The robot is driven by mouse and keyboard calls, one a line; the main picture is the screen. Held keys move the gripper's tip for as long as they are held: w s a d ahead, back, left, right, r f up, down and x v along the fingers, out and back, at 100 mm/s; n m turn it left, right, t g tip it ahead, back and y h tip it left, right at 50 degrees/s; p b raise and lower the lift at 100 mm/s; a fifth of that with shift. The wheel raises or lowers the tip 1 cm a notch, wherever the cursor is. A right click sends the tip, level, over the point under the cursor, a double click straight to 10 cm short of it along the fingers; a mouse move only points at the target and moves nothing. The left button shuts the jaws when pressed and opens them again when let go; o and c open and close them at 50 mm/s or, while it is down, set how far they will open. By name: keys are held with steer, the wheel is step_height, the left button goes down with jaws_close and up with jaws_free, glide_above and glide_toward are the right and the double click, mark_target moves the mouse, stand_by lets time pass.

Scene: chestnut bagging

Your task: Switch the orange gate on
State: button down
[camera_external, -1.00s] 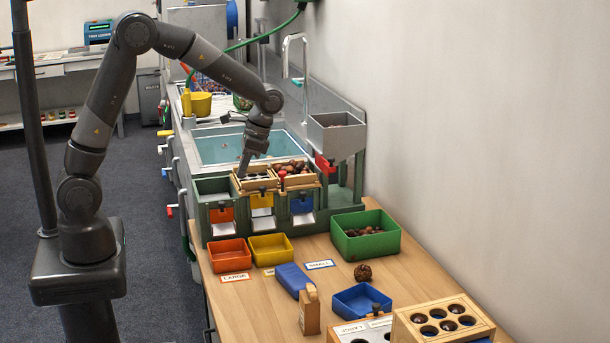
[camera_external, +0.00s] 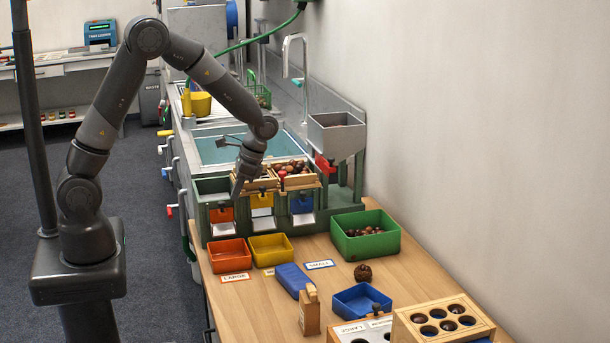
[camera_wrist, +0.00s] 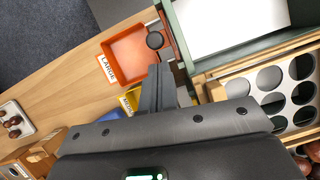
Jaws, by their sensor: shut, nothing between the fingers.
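The orange gate (camera_external: 221,215) is on the front of the green sorting station, at the left of a yellow gate (camera_external: 262,200) and a blue gate (camera_external: 301,205). A white chute shows under it. My gripper (camera_external: 236,195) is shut and empty, pointing down just above and right of the orange gate. In the wrist view the shut fingers (camera_wrist: 159,72) point toward a dark round knob (camera_wrist: 155,40), a little apart from it in the picture. Whether the fingers touch anything is unclear.
Orange and yellow trays (camera_external: 270,259) stand on the table below the gates. A wooden sieve with round holes (camera_wrist: 240,88) lies close beside my gripper. Chestnuts (camera_external: 291,168) fill the section to its right. A green box (camera_external: 393,243) stands farther right.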

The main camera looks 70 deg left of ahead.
steer(key=shift+x, duration=1.8)
steer(key=shift+r, duration=1.9)
steer(key=v, duration=1)
